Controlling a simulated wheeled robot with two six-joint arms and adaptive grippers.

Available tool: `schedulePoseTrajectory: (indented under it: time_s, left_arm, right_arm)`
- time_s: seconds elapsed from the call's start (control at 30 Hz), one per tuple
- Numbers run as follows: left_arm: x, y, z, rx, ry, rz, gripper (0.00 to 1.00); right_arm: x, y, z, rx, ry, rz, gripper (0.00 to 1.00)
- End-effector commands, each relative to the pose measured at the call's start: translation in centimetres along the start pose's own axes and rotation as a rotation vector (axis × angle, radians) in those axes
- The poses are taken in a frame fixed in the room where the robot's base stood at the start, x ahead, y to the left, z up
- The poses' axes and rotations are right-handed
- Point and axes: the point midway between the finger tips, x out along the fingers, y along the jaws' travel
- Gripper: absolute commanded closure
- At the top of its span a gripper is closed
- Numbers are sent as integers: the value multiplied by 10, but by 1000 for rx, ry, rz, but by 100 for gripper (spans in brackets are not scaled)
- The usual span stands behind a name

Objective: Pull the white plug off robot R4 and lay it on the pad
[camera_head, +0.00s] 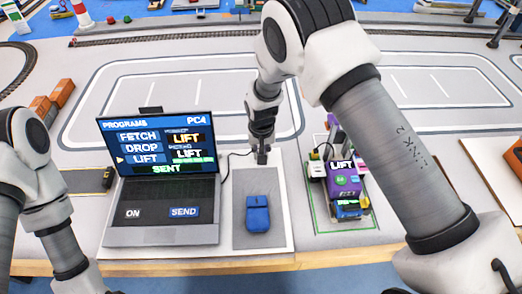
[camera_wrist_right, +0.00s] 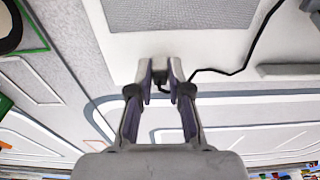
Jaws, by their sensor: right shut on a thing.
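My right gripper (camera_head: 262,158) is low over the far edge of the white board, behind the grey pad (camera_head: 245,185). In the right wrist view its fingers (camera_wrist_right: 161,76) are closed on a small dark-looking piece, the plug (camera_wrist_right: 161,72), with a black cable running to it; the fingers hide most of it and I see no clear white on it. The purple wheeled robot (camera_head: 343,185), labelled LIFT, stands in a green outline on the right; I cannot read R4 on it. A white block (camera_head: 316,168) is at its left side. My left gripper is out of view.
A laptop (camera_head: 160,225) showing LIFT and SENT stands left of the pad. A blue mouse (camera_head: 258,215) lies on the pad. The black cable (camera_head: 238,154) runs from near the laptop to my right gripper. Track lanes behind are mostly clear.

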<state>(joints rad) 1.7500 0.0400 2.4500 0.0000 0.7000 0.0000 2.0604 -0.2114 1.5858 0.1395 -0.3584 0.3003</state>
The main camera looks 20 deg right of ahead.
Motion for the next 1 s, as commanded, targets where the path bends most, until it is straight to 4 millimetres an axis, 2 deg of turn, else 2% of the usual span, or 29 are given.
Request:
schedulePoseTrajectory:
  time_s: [0.43, 0.47, 0.5, 0.53, 0.83, 1.0]
  left_arm:
    - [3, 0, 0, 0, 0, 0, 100]
    - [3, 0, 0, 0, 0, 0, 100]
    - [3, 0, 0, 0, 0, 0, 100]
    - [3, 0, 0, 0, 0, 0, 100]
    - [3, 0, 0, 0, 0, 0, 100]
    - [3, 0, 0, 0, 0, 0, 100]
  right_arm:
    - [6, 0, 0, 0, 0, 0, 100]
    - [5, 0, 0, 0, 0, 0, 72]
    - [5, 0, 0, 0, 0, 0, 57]
    - [5, 0, 0, 0, 0, 0, 53]
    - [4, 0, 0, 0, 0, 0, 53]
    - [-19, 0, -1, 0, 4, 0, 53]
